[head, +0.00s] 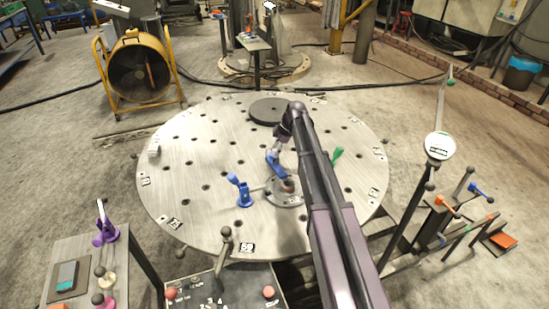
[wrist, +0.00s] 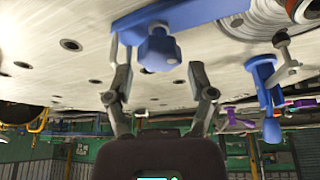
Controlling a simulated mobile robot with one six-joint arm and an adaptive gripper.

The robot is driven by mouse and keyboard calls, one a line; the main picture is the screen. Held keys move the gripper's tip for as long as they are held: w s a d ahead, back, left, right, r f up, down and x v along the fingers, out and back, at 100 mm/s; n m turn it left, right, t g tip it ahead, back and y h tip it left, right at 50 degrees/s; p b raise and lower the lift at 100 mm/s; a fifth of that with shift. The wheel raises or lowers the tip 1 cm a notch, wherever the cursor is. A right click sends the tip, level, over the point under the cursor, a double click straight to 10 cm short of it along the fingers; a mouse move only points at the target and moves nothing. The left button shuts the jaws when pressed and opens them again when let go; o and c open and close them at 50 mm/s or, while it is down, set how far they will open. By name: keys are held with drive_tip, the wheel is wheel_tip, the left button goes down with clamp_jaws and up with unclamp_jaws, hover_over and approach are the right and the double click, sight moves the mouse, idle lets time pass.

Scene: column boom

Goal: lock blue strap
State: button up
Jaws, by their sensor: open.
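The blue strap (wrist: 205,14) is a flat blue bar on the round steel table, seen upside down across the top of the wrist view. A blue bolt-like head (wrist: 158,50) stands out from it. My gripper (wrist: 157,62) is open, with one finger on each side of this head. I cannot tell whether the fingers touch it. In the head view the blue strap (head: 274,165) lies right by my gripper (head: 277,152), near the table's middle, and is partly hidden by my arm.
The perforated round table (head: 205,135) holds a second blue clamp (head: 240,190) with a lever at the left, a flanged metal disc (head: 285,199), a green handle (head: 337,154) and a dark round plate (head: 267,111). A post with a white dial (head: 439,146) stands at the right.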

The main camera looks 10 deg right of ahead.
drive_tip(key=shift+b+x, duration=0.55)
drive_tip(key=shift+x, duration=0.3)
drive_tip(key=c, duration=0.9)
